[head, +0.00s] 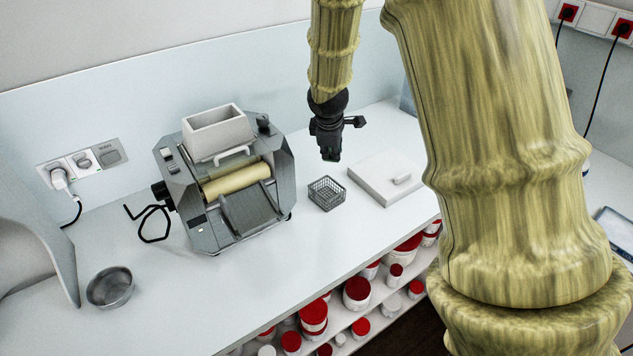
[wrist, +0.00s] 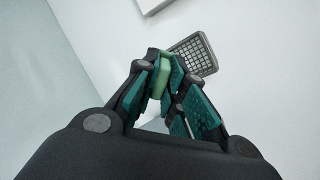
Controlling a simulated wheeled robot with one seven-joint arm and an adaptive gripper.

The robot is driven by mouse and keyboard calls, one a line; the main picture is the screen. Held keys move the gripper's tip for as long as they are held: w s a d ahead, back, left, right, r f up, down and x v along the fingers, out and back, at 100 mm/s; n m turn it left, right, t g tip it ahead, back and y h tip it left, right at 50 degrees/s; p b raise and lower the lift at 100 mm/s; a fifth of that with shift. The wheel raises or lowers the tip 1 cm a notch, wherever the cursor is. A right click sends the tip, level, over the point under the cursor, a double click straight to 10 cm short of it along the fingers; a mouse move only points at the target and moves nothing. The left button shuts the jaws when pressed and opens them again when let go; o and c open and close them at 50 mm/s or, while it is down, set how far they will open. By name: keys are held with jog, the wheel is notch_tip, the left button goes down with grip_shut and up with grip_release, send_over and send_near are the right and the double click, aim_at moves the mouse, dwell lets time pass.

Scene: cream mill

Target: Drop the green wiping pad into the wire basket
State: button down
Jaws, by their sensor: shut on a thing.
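My gripper (head: 331,156) hangs above the counter, just over and behind the wire basket (head: 326,194) in the head view. In the wrist view my gripper (wrist: 167,85) is shut on the light green wiping pad (wrist: 159,76), which sits between its teal finger pads. The pad cannot be made out in the head view. The wire basket is a small grey open mesh box standing on the counter. It also shows in the wrist view (wrist: 196,54), beyond the fingertips and a little to the right, partly hidden by a finger.
A grey roller mill (head: 225,185) with a white hopper stands left of the basket. A metal bowl (head: 110,288) sits at the front left. The counter in front of the basket is clear, above a shelf of red-lidded tubs (head: 357,292).

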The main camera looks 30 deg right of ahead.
jog(key=shift+d+r, duration=0.1)
jog(key=shift+d, duration=0.1)
jog(key=shift+s+b, duration=0.35)
jog(key=shift+f+b, duration=0.3)
jog(key=shift+f, duration=0.05)
jog(key=f+b, duration=0.2)
jog(key=f, duration=0.1)
jog(key=shift+w, duration=0.3)
jog(key=shift+s+f+b, duration=0.2)
jog(key=shift+f+b, duration=0.45)
jog(key=shift+b, duration=0.1)
jog(key=shift+f, duration=0.35)
jog(key=c, duration=1.4)
grip_release()
